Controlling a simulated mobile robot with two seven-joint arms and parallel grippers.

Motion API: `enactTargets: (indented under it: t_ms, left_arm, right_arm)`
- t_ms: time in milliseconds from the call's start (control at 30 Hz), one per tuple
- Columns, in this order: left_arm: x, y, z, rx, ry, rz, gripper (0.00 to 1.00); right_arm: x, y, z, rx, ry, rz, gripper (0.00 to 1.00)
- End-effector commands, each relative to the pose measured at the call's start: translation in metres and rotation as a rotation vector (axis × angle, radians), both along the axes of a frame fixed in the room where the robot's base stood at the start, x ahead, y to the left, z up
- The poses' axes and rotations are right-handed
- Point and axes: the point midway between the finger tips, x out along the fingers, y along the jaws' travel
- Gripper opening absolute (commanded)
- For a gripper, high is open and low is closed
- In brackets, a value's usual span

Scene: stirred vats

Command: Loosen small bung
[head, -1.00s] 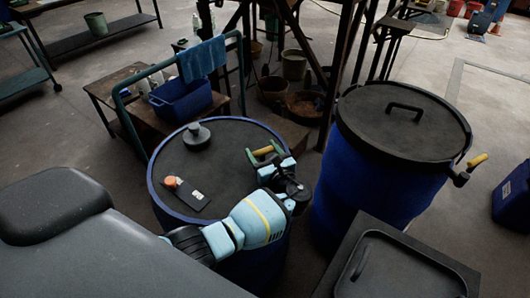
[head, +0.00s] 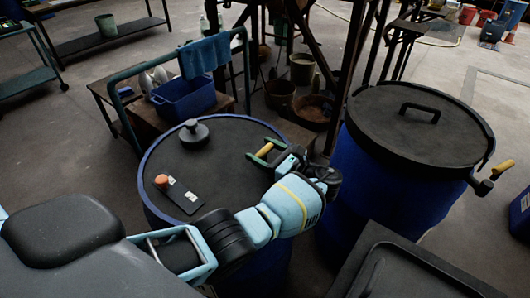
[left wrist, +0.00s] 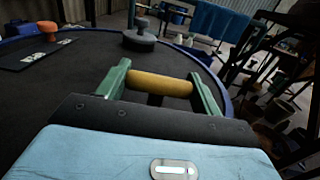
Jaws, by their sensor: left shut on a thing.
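The blue vat (head: 149,207) has a dark round lid (head: 225,150). A grey knob-shaped stopper (head: 193,132) stands on its far left part; it also shows in the left wrist view (left wrist: 139,40). A small orange cap (head: 162,181) stands at the near left by a dark flat plate (head: 183,196); it also shows in the left wrist view (left wrist: 47,28). I cannot tell which is the small bung. My left gripper (head: 266,150) is over the lid's right side, its green fingers shut on a yellow handle (left wrist: 159,84). The handle is apart from both stoppers. My right gripper is out of view.
A second blue vat (head: 365,185) with a handled dark lid (head: 425,125) stands at the right, a yellow lever (head: 502,169) at its rim. A bench with a blue tub (head: 183,98) and blue towel (head: 204,57) is behind. A dark tray (head: 400,270) is near right.

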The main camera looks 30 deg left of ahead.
Motion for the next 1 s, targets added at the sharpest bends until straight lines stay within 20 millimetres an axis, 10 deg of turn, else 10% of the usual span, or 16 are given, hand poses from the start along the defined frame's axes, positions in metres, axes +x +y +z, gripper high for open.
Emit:
enactTargets:
  t_ms: [267,300,433,1000]
  left_arm:
    - [0.000,0.001,0.002,0.002,-0.002,0.003,0.42]
    - [0.000,0.001,0.002,0.002,-0.002,0.003,0.66]
    - [0.000,0.001,0.002,0.001,-0.002,0.002,0.83]
    - [-0.004,-0.034,-0.002,-0.002,0.001,-0.002,0.84]
  right_arm:
    - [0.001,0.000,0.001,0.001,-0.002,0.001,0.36]
    - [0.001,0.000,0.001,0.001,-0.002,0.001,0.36]
    - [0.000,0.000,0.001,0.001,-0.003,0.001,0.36]
    - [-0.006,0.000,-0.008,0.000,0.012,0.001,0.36]
